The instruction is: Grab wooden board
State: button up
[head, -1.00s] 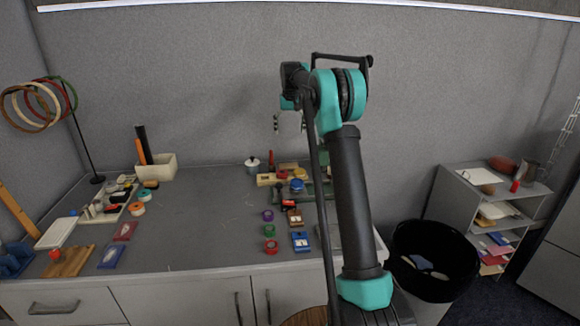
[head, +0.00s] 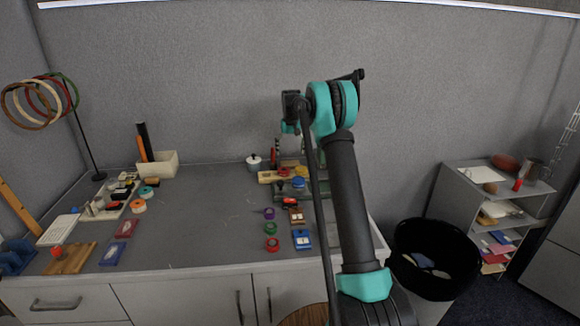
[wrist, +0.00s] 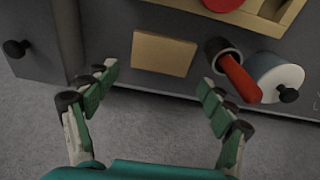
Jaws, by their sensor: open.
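A flat tan wooden board (wrist: 163,53) lies near the back edge of the table in the wrist view. It also shows small in the head view (head: 289,163), partly hidden among other items. My gripper (wrist: 157,82) is open and empty, its green-padded fingers apart on either side of the board's near edge. The fingertips look apart from the board; their height above it is unclear. Another wooden board (head: 72,260), with a red piece on it, lies at the table's front left.
A wooden tray (wrist: 290,14) with a red piece lies close by. A dark grey body with a knob (wrist: 30,52) is at left. The table's middle (head: 205,215) is clear.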

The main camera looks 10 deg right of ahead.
aim_at(290, 163)
notch_tip(290, 163, down, 5)
jog(key=shift+s+f, duration=0.1)
dwell(0.3)
jog(key=c, duration=0.8)
